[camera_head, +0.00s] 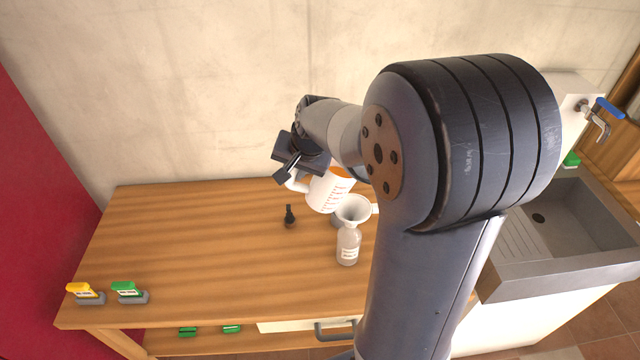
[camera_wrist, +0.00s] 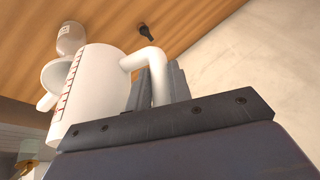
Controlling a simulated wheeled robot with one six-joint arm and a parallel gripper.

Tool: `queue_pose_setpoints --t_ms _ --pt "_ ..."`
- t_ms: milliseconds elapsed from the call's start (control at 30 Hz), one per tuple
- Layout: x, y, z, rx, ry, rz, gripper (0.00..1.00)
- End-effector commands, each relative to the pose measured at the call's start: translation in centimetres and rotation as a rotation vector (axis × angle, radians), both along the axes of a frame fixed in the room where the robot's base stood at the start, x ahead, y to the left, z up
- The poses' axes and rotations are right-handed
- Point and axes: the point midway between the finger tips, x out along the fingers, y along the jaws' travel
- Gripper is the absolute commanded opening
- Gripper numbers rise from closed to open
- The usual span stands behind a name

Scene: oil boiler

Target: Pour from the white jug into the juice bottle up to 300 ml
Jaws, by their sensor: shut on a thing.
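The white jug (camera_head: 328,190) has red measuring marks and something orange at its top. My gripper (camera_head: 291,171) is shut on the jug's handle and holds the jug tilted above the table. In the wrist view the jug (camera_wrist: 98,95) is large, with its handle between the fingers (camera_wrist: 158,88). The juice bottle (camera_head: 347,246) is clear with a pale label and stands upright on the table. A white funnel (camera_head: 353,209) sits in its neck, close beside the jug's lower right side. The bottle also shows in the wrist view (camera_wrist: 71,38). I cannot tell the liquid level in the bottle.
A small black object (camera_head: 290,216) stands on the wooden table (camera_head: 190,240) left of the bottle. Yellow (camera_head: 85,292) and green (camera_head: 129,291) items sit at the front left. A grey sink (camera_head: 545,235) lies right. The table's left middle is clear.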

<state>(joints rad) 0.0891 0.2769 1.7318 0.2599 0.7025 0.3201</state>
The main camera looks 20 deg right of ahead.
Motion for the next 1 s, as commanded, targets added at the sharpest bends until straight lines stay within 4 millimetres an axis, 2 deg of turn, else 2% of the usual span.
queue_pose_setpoints --t_ms 633,1000 --pt "0.1 -0.1 0.4 0.033 -0.017 -0.001 0.0" --pt "0.0 -0.4 1.3 0.146 -0.055 -0.003 0.0"
